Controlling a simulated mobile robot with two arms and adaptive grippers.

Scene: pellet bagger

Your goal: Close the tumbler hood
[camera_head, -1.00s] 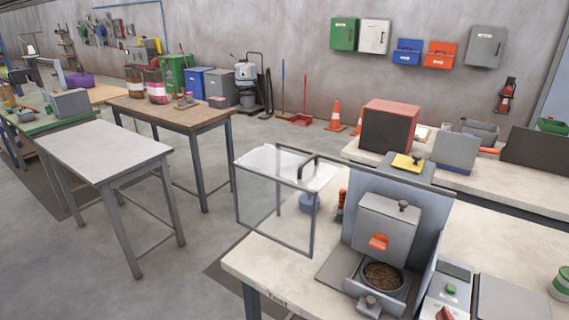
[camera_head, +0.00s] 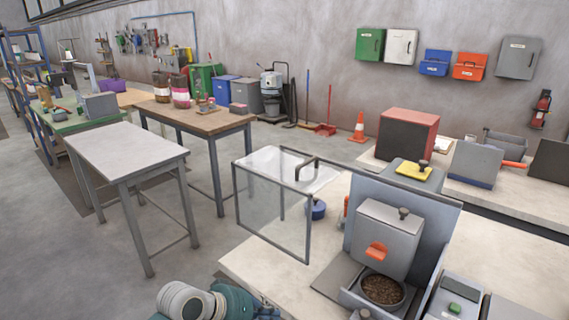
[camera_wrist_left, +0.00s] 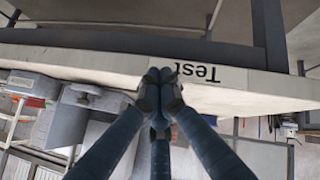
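The tumbler hood is a clear box with a grey frame (camera_head: 310,222) and a dark bent handle (camera_head: 303,168). It stands open in the head view, out to the left of the grey machine (camera_head: 385,238). A bowl of brown pellets (camera_head: 382,289) sits uncovered at the machine's front. My left gripper (camera_head: 268,312) is at the bottom edge of the head view, below and in front of the hood, apart from it. In the left wrist view its fingertips (camera_wrist_left: 160,88) meet with nothing seen between them, near the bench edge marked "Test". My right gripper is not in view.
The pale bench (camera_head: 265,262) carries the machine. A blue round item (camera_head: 318,209) is behind the hood. A grey box with a green button (camera_head: 455,305) is right of the bowl. A separate grey table (camera_head: 125,150) stands left, with open floor between.

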